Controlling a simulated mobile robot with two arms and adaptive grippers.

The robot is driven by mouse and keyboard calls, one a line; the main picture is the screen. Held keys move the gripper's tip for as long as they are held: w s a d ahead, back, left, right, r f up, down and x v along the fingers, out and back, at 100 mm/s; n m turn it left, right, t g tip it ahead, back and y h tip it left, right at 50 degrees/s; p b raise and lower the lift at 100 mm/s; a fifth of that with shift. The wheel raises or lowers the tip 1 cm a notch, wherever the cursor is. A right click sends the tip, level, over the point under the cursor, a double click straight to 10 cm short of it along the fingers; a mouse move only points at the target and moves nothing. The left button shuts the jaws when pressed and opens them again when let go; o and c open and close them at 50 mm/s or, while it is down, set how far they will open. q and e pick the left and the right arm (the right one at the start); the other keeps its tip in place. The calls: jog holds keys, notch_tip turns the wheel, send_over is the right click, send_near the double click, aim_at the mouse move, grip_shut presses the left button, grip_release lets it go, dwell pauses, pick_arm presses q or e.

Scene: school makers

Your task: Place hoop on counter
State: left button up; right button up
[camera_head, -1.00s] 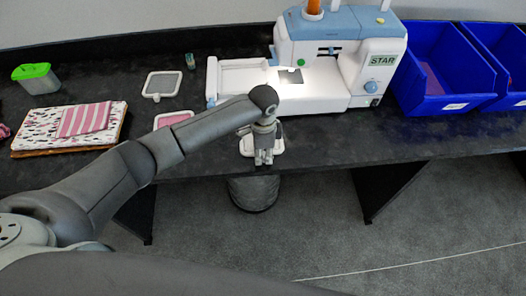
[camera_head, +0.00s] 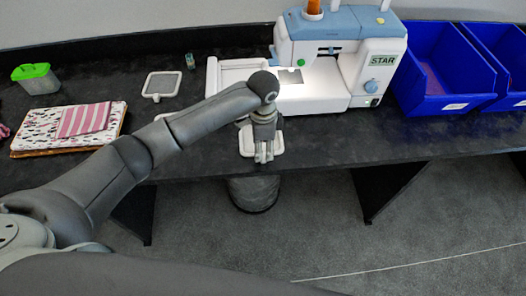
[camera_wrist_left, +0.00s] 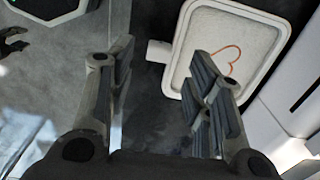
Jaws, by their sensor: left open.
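A white square hoop (camera_head: 245,139) with rounded corners lies at the front edge of the dark counter (camera_head: 205,160), partly behind my left gripper (camera_head: 263,158). In the left wrist view the hoop (camera_wrist_left: 262,45) holds pale cloth with an orange heart outline, and its small tab points left. My left gripper (camera_wrist_left: 165,85) is open, with nothing between its fingers. Its right finger overlaps the hoop in the picture; I cannot tell if they touch. Another white hoop (camera_head: 161,84) with grey cloth lies farther back on the counter. My right gripper is out of view.
A white and blue sewing machine (camera_head: 335,60) stands just behind the hoop. Blue bins (camera_head: 445,70) stand to the right. Folded fabric (camera_head: 70,128) and a green-lidded container (camera_head: 36,78) are at the left. A dark bin (camera_head: 252,193) stands on the floor below.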

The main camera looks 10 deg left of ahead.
pick_arm(q)
notch_tip(320, 180, up, 8)
jog(key=shift+s+d, duration=0.1)
dwell(0.6)
